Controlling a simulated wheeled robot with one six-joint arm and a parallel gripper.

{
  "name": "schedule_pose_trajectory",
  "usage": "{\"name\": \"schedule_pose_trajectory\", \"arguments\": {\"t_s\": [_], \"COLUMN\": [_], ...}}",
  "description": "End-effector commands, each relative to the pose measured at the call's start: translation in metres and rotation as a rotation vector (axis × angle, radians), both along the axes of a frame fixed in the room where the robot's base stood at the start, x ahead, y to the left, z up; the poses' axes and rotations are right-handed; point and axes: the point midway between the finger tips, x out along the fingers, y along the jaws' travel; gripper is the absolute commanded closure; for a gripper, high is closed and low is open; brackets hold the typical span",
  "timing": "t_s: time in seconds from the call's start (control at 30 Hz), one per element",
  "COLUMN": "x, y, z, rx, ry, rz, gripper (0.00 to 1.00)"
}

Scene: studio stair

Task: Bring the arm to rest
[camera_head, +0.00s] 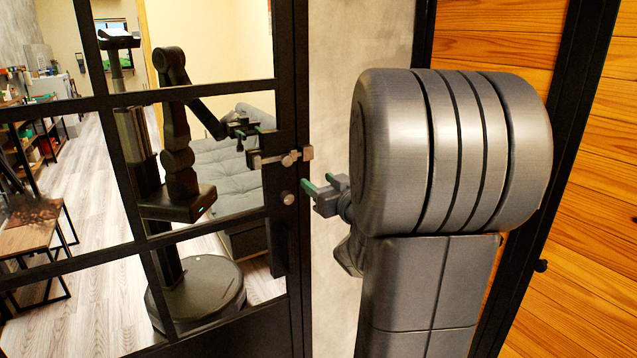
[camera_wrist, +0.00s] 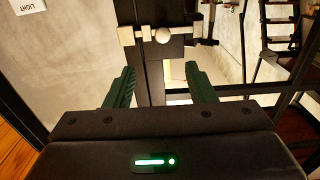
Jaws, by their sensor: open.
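My gripper (camera_head: 320,187) is at the end of my bent arm, in the middle of the head view, beside the black door frame. In the wrist view, the two green fingers of my gripper (camera_wrist: 160,88) stand wide apart with nothing held between them. A metal door handle (camera_head: 280,158) is just up and left of the fingers in the head view. The handle also shows ahead of the fingers in the wrist view (camera_wrist: 162,34). I see no contact between fingers and handle. My large grey arm link hides part of the wrist.
A black-framed glass door (camera_head: 280,240) fills the left and mirrors my body. A round lock (camera_head: 288,198) sits below the handle. A pale wall strip (camera_head: 338,90) and wood panelling (camera_head: 590,200) stand to the right. A light label (camera_wrist: 28,6) is on the wall.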

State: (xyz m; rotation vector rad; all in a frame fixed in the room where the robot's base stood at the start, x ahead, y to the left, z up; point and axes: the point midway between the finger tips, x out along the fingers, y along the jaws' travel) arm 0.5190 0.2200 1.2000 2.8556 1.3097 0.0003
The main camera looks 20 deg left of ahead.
Motion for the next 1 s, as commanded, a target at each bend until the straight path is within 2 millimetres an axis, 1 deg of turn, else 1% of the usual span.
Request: {"name": "schedule_pose_trajectory", "arguments": {"t_s": [0.2, 0.37, 0.8, 1.0], "x": [0.001, 0.010, 0.061, 0.080], "y": [0.002, 0.012, 0.073, 0.094], "z": [0.000, 0.001, 0.002, 0.001], "rx": [0.000, 0.001, 0.001, -0.001], "ry": [0.000, -0.001, 0.001, 0.001], "rz": [0.001, 0.003, 0.004, 0.003], "gripper": [0.50, 0.50, 0.50, 0.50]}}
